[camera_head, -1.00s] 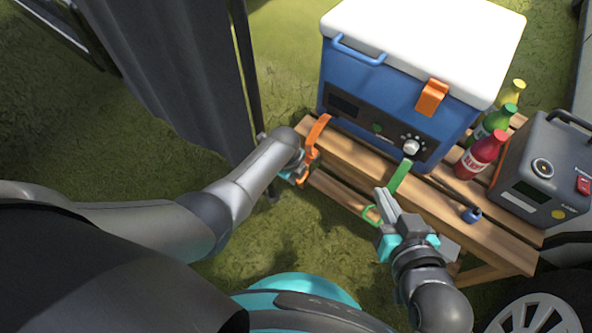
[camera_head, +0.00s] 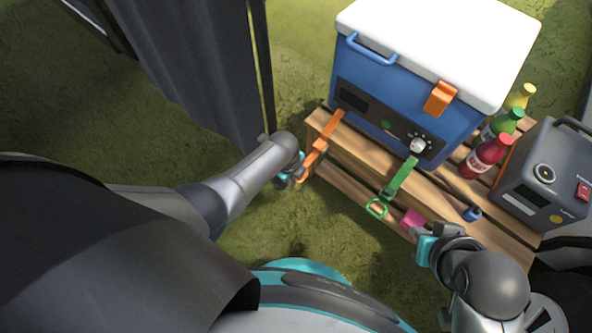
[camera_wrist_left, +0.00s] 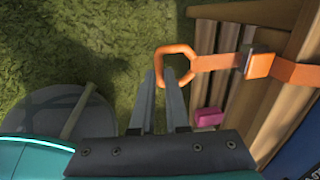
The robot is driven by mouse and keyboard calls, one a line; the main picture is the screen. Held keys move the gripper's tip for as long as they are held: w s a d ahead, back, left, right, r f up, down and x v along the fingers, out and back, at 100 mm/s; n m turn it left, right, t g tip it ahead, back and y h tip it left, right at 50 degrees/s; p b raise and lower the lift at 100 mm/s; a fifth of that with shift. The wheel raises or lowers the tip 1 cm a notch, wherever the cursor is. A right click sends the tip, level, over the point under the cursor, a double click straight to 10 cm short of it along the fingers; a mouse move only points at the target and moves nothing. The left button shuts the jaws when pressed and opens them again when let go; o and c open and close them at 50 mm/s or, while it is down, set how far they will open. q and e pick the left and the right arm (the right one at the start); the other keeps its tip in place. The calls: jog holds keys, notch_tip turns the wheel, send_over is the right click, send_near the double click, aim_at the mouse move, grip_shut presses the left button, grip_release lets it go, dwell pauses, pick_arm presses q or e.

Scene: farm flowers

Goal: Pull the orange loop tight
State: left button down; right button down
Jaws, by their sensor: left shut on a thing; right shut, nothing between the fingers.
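The orange strap (camera_head: 327,130) runs over the left end of the wooden table and ends in an orange loop (camera_wrist_left: 163,56). In the left wrist view the strap (camera_wrist_left: 217,62) looks fairly straight and passes through an orange buckle (camera_wrist_left: 258,63). My left gripper (camera_head: 292,176) is at the loop, beside the table's left end. In the left wrist view its fingers (camera_wrist_left: 164,84) are shut on the near side of the loop. My right gripper (camera_head: 430,236) is shut and empty, close to a pink block (camera_head: 412,220) near the table's front.
A blue cooler (camera_head: 380,97) with a white lid stands on the table (camera_head: 460,222). A green strap with a loop (camera_head: 377,208) hangs at the front edge. Several bottles (camera_head: 487,156) and a grey power box (camera_head: 541,180) stand right. A dark curtain (camera_head: 200,70) hangs at left.

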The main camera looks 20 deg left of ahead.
pick_arm(q)
jog(key=shift+s+a+f, duration=0.1)
jog(key=shift+s+a, duration=0.1)
jog(key=shift+s, duration=0.1)
jog(key=c, duration=0.9)
grip_release()
jog(key=shift+c, duration=0.2)
jog(key=shift+o, duration=0.2)
jog(key=shift+w, duration=0.1)
jog(key=shift+d, duration=0.1)
